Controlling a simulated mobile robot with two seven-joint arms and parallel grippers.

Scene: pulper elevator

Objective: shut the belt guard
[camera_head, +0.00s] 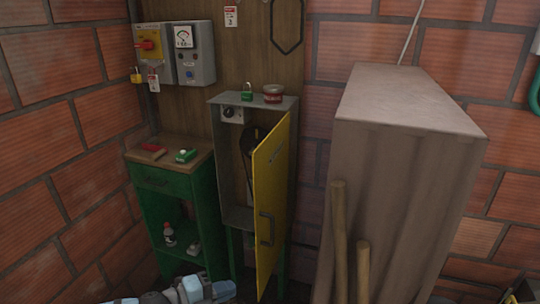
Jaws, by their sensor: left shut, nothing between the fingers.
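The belt guard is a yellow hinged door (272,195) on a narrow grey cabinet (227,165) against the back wall. It stands partly open, swung out toward me, with its hinge side unclear. A dark handle (265,228) is on its face. Inside the cabinet a dark belt or pulley part (248,142) shows, partly hidden by the door. My left gripper (222,289) is at the bottom edge, below and left of the door, apart from it. It looks shut and empty. My right gripper is out of view.
A large grey-brown bulky housing (400,180) fills the right, with two wooden poles (340,240) in front. A green cabinet (180,205) stands left. Switch boxes (193,55) hang above left.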

